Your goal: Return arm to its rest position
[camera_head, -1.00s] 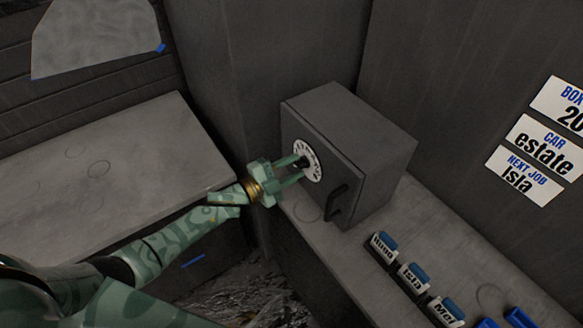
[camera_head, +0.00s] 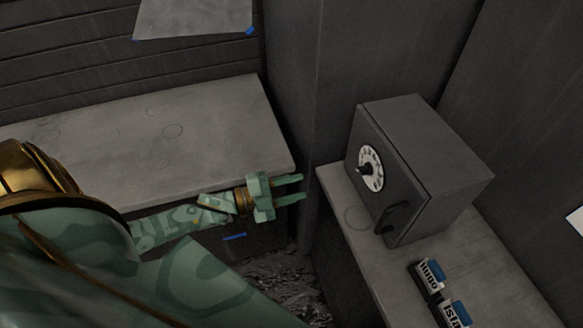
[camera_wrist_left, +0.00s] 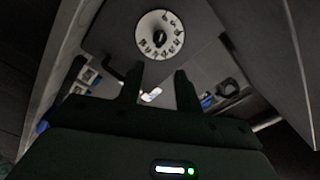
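My left gripper (camera_head: 289,188) is green with two fingers. It is open and empty, in the air between the left bench and the right counter. The dark grey safe-like box (camera_head: 440,170) stands on the right counter, its door shut. On its door are a white dial (camera_head: 372,180) with a black knob and a dark handle (camera_head: 390,217). The gripper is apart from the dial, to its left. In the left wrist view the dial (camera_wrist_left: 172,46) shows beyond the two separated fingers (camera_wrist_left: 158,88). My right gripper is not in view.
A grey bench (camera_head: 215,125) lies at the left. The right counter (camera_head: 345,255) holds labelled blue-topped blocks (camera_head: 426,275), reading Hugo and Isla, in front of the box. A grey sheet (camera_head: 195,15) hangs on the back wall. The gap between bench and counter is open.

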